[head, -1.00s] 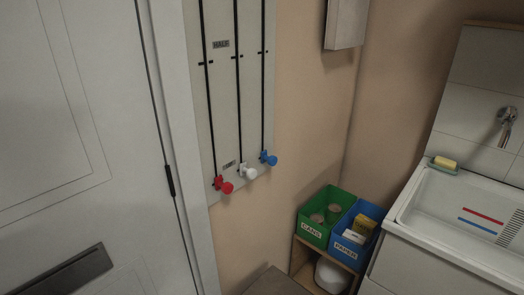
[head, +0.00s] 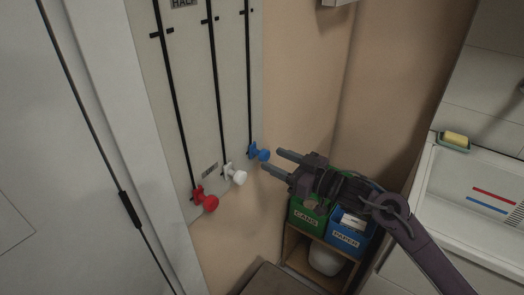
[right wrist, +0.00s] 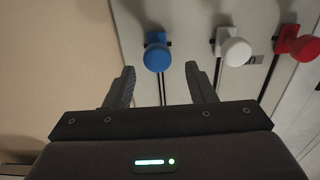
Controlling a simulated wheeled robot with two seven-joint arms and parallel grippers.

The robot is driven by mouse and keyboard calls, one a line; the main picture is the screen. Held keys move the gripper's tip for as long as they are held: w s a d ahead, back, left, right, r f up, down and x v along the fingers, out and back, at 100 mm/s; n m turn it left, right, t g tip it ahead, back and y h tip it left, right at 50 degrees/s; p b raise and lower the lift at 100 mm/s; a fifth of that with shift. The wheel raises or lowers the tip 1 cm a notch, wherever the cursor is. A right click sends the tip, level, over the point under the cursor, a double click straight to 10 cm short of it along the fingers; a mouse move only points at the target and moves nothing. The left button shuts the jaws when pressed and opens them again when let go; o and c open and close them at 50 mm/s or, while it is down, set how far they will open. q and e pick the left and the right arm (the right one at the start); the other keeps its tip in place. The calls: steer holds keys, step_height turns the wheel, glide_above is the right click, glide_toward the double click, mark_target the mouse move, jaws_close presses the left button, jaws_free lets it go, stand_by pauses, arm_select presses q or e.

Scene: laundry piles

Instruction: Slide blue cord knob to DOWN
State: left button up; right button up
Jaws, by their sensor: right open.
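The blue cord knob (head: 263,155) sits at the low end of its black slot on the pale wall panel (head: 200,100), right of the white knob (head: 239,177) and the red knob (head: 209,203). My right gripper (head: 272,159) is open and empty, its fingers pointing left toward the blue knob. In the right wrist view the blue knob (right wrist: 157,58) lies ahead of the gap between the two open fingertips (right wrist: 160,75), apart from them. The white knob (right wrist: 233,51) and red knob (right wrist: 300,43) show to its right there. My left gripper is not in view.
A green cans bin (head: 305,214) and a blue paper bin (head: 346,240) stand on a wooden shelf below my right arm. A white sink (head: 470,200) is at the right. A white door (head: 60,150) is at the left.

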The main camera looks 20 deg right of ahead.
mark_target(267, 156)
steer(key=x, duration=0.4)
steer(key=shift+w+f, duration=0.15)
steer(key=shift+w, duration=0.05)
steer(key=shift+w+a, duration=0.15)
steer(key=shift+w, duration=0.05)
steer(key=shift+a, duration=0.1)
jaws_close()
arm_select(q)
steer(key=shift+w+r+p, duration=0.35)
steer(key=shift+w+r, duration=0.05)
